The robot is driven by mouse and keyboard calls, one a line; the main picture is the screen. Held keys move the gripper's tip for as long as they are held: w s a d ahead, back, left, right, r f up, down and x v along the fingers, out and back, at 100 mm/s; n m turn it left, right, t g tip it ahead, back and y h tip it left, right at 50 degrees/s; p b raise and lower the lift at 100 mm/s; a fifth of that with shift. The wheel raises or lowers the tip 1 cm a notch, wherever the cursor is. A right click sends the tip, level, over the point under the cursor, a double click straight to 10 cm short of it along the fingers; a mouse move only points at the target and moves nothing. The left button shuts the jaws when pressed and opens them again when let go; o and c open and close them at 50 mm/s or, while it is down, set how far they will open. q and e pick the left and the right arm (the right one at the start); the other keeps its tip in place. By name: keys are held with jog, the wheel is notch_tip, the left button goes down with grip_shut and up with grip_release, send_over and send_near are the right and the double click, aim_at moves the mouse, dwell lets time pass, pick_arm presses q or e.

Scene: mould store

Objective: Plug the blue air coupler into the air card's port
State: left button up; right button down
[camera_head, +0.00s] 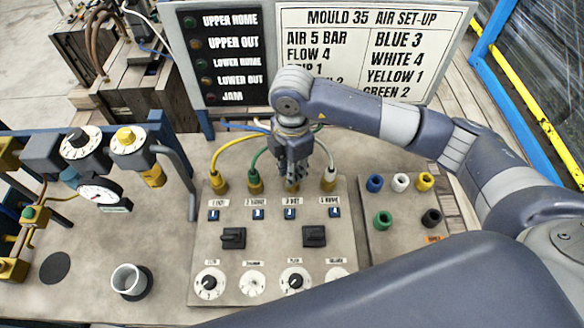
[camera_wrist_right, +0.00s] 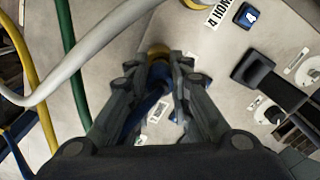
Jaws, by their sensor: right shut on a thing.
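Yellow, green and white hoses end at the first, second and fourth ports. My right gripper (camera_head: 292,180) points down over the third port, shut on the blue coupler. In the right wrist view, the blue coupler (camera_wrist_right: 155,88) lies between the fingers, in line with the brass port (camera_wrist_right: 158,50) at their tips. The fingers hide most of the joint, so I cannot tell whether the coupler is seated. My left gripper is not in view.
A sign (camera_head: 372,45) behind lists blue 3, white 4, yellow 1, green 2. The yellow hose (camera_head: 235,140), green hose (camera_head: 257,160) and white hose (camera_head: 328,155) stand close around the gripper. A side plate (camera_head: 400,235) holds several coloured caps. A cup (camera_head: 128,280) stands at left.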

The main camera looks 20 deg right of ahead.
jog(key=shift+f+b, duration=0.35)
jog(key=shift+f, duration=0.1)
dwell(0.4)
jog(key=c, duration=1.4)
grip_release()
jog(key=o, duration=0.4)
jog(key=shift+r, duration=0.15)
jog(key=shift+r+p, duration=2.6)
jog(key=shift+r, duration=1.1)
jog(key=shift+f, duration=0.15)
